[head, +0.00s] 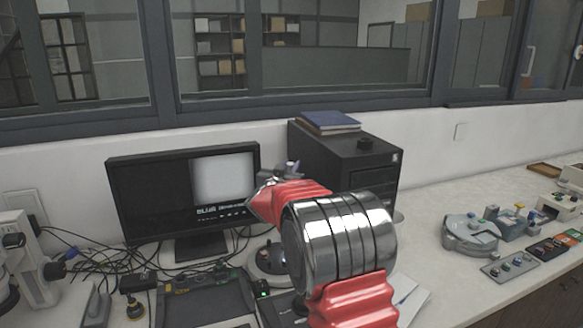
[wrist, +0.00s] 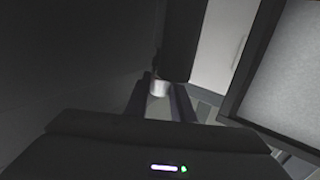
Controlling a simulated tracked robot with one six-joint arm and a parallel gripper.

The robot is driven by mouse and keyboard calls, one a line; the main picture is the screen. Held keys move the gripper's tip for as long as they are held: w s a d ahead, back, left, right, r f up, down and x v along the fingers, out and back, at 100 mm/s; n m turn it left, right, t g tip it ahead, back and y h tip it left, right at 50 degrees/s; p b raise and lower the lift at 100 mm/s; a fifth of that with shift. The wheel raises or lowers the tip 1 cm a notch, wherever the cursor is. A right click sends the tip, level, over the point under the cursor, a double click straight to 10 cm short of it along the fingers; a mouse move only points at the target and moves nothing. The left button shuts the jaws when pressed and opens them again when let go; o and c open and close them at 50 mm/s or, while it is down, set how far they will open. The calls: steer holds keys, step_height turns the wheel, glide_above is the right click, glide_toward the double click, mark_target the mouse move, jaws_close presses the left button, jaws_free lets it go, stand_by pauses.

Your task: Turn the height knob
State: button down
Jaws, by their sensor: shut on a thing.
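In the wrist view, my gripper (wrist: 160,104) has its two dark fingers on either side of a small pale, round piece (wrist: 160,88), which looks like the height knob. The fingers are shut on it. A dark upright block stands right behind the piece. How far the knob is turned cannot be seen. In the head view, my gripper (head: 285,168) is small and partly hidden behind my red and chrome arm, between the monitor and the black box. The knob cannot be made out there.
A monitor (head: 135,190) stands close on the left. A black box (head: 345,165) with blue books (head: 330,122) on top stands behind my arm. Cables (head: 95,255) clutter the bench at left. Grey fixtures (head: 470,232) stand at right, with bare bench between.

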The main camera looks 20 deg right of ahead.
steer(key=shift+n+t+y, duration=0.8)
steer(key=shift+n+y, duration=0.7)
steer(key=shift+y, duration=0.7)
steer(key=shift+n+t+y, duration=0.8)
steer(key=shift+n+y, duration=0.7)
steer(key=shift+y, duration=0.7)
steer(key=c, duration=1.5)
jaws_free()
steer(key=s, duration=0.9)
steer(key=s+a, duration=0.1)
steer(key=s, duration=0.3)
steer(key=shift+s+a, duration=0.1)
steer(key=shift+s, duration=0.25)
